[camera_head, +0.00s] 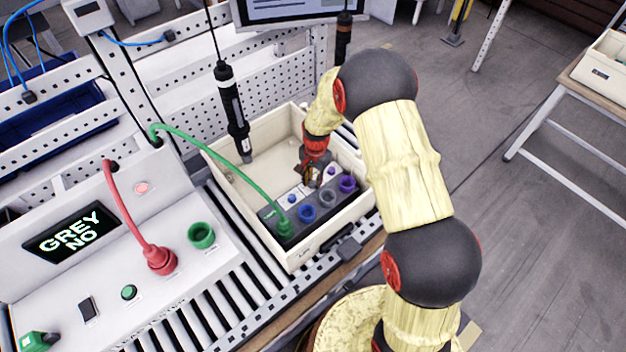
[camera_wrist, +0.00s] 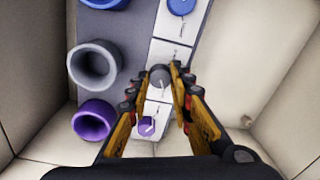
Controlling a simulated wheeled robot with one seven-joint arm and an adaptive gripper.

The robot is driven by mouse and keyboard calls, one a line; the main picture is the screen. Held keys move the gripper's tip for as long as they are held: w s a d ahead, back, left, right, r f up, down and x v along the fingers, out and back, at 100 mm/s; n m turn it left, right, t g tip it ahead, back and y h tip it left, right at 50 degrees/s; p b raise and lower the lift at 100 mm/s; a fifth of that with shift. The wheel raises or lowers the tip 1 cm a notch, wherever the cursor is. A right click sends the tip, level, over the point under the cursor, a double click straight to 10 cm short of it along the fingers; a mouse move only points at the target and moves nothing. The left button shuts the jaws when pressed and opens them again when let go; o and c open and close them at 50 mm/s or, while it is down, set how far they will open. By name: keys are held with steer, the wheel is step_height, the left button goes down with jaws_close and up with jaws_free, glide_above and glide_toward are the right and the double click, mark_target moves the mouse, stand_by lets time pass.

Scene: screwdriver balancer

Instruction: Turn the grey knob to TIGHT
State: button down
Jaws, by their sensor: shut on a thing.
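The grey knob (camera_wrist: 158,79) sits on a white label strip of the dark panel in the wrist view. My gripper (camera_wrist: 160,72) is shut on it, one finger on each side. The TIGHT mark and the knob's pointer are too small or hidden to read. In the head view my gripper (camera_head: 312,173) reaches down into the cream crate (camera_head: 230,165) and hides the grey knob.
A blue knob (camera_wrist: 181,5) and a purple knob (camera_wrist: 146,126) flank the grey one. A grey socket (camera_wrist: 94,65) and a purple socket (camera_wrist: 93,121) are beside them. A green cable plug (camera_head: 285,228) is in the panel. A screwdriver (camera_head: 233,110) hangs over the crate.

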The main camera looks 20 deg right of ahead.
mark_target(314, 183)
steer(key=shift+w, duration=0.1)
steer(key=c, duration=1.6)
jaws_free()
steer(key=r, duration=1.2)
steer(key=shift+s+d, duration=0.2)
steer(key=shift+s, duration=0.1)
steer(key=shift+n, duration=0.3)
